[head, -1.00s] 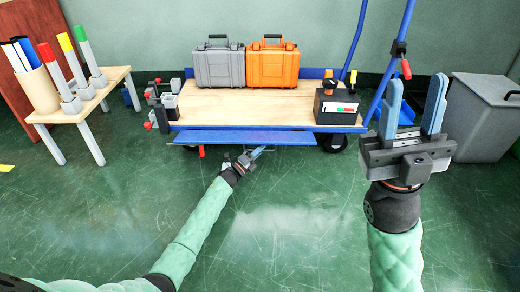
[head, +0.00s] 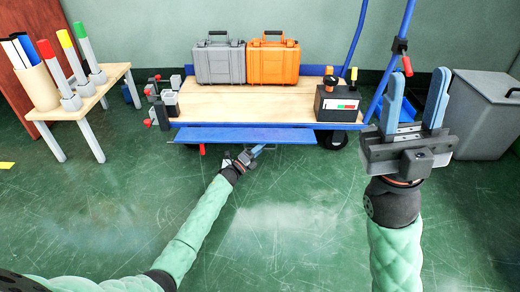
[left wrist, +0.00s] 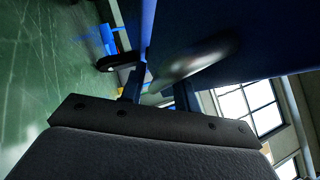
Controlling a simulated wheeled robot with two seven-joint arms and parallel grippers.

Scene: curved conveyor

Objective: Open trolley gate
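The blue trolley gate (head: 245,135) is a long flat panel along the trolley's front, just below the wooden deck (head: 240,107). My left gripper (head: 257,151) is low in front of the trolley, at the gate's lower edge near its middle. In the left wrist view its two dark fingers (left wrist: 160,90) stand apart, with a blurred wheel behind them and a large blue surface above. Whether a finger touches the gate cannot be told. My right gripper (head: 413,102) is open and empty, raised at the right.
A grey case (head: 219,62) and an orange case (head: 273,62) stand on the deck, with a black box (head: 337,103) at its right. Clamps (head: 162,102) sit at its left corner. A side table (head: 95,92) is left, a grey bin (head: 485,115) right. Front floor is clear.

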